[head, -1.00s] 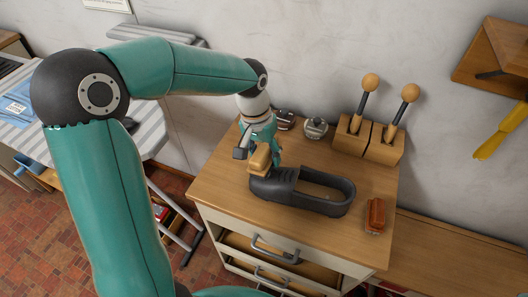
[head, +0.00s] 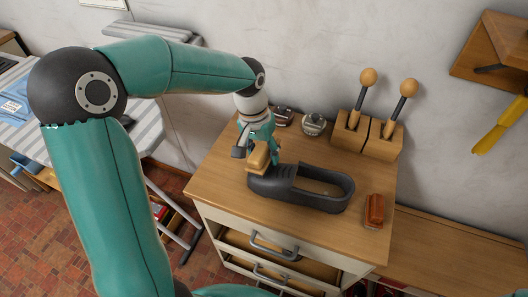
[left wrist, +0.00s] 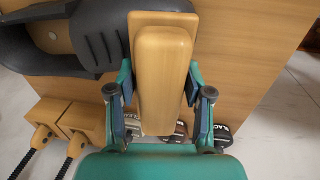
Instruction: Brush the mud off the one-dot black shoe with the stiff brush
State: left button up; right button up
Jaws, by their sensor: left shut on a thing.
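The black shoe (head: 318,199) lies on the wooden cabinet top, toe to the left, its opening facing up. Its ridged upper also shows at the top left of the left wrist view (left wrist: 98,38). I cannot make out a dot or mud on it. My left gripper (head: 258,143) is shut on the pale wooden brush (left wrist: 162,75). In the head view the brush (head: 258,160) is at the shoe's toe and hides part of it. The bristles are hidden, so contact is unclear. My right gripper is not in view.
A reddish-brown block-shaped thing (head: 375,210) lies right of the shoe. Two wooden holders (head: 367,139) with round-knobbed tools stand at the back right. Tins (head: 314,125) stand at the back, near my gripper. The drawer (head: 265,247) below looks partly open. The front cabinet top is clear.

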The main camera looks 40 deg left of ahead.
aim_at(259, 169)
pick_arm(q)
jog(key=shift+d+f+b, duration=0.1)
jog(key=shift+f+b, duration=0.35)
jog(key=shift+f, duration=0.2)
jog(key=shift+s+d+r+b, duration=0.1)
jog(key=shift+s+d+b, duration=0.2)
jog(key=shift+s, duration=0.65)
jog(key=shift+s+d+b, duration=0.25)
jog(key=shift+s+d, duration=0.05)
jog(key=shift+s, duration=0.6)
jog(key=shift+w+a+p, duration=0.2)
jog(key=shift+w, duration=0.35)
jog(key=shift+w+a+p, duration=0.15)
jog(key=shift+w, duration=0.4)
jog(key=shift+w+a+f, duration=0.2)
jog(key=shift+w+f, duration=0.05)
jog(key=shift+w, duration=0.5)
